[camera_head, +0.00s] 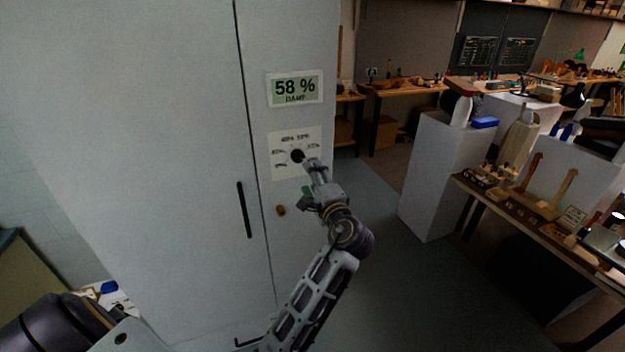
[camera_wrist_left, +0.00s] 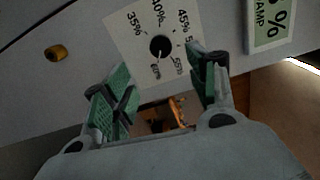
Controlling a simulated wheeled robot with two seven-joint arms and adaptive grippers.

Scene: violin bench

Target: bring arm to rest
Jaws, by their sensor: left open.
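My left gripper (camera_head: 313,166) is at a white dial card (camera_head: 286,168) on the pale cabinet front. A round black knob (camera_head: 297,155) sits on the card, close to the gripper's tip. In the left wrist view my left gripper (camera_wrist_left: 167,84) has its green-padded fingers spread apart with nothing between them. The black knob (camera_wrist_left: 160,46) shows beyond the fingertips, with percentage marks around it on the card (camera_wrist_left: 126,38). I cannot tell whether a finger touches the knob. My right gripper is not in view.
A display reading 58 % DAMP (camera_head: 295,89) is above the dial card. A dark handle (camera_head: 244,210) and a small brown knob (camera_head: 281,210) stick out from the cabinet. A white pedestal (camera_head: 440,175) and a workbench (camera_head: 530,215) stand right, with open floor (camera_head: 385,255) between.

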